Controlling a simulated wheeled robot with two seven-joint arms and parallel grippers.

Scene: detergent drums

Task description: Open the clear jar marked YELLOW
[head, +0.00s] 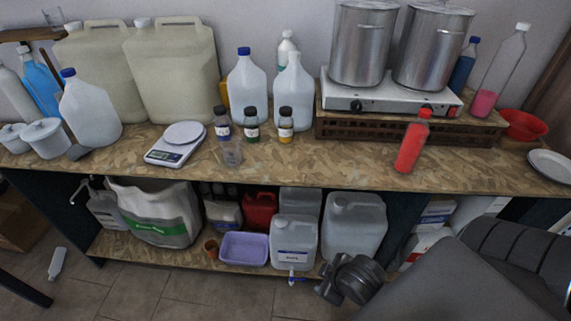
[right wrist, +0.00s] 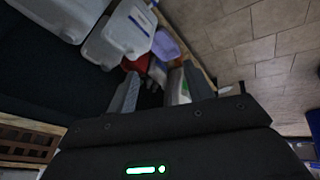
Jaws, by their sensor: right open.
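Three small jars with black lids stand in a row on the worktop in the head view. The right one, with yellow at its base (head: 286,126), is the likely YELLOW jar; its lid is on and its lettering is too small to read. The middle jar (head: 252,125) shows green and the left jar (head: 222,124) shows blue. My right gripper (right wrist: 160,92) is open and empty in the right wrist view, facing the lower shelf, away from the jars. My right arm fills the lower right of the head view. My left gripper is out of view.
Large jugs (head: 293,95) stand close behind. A red bottle (head: 411,145) and a crate (head: 350,128) under a hotplate are to the right. The worktop before the yellow jar is clear.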

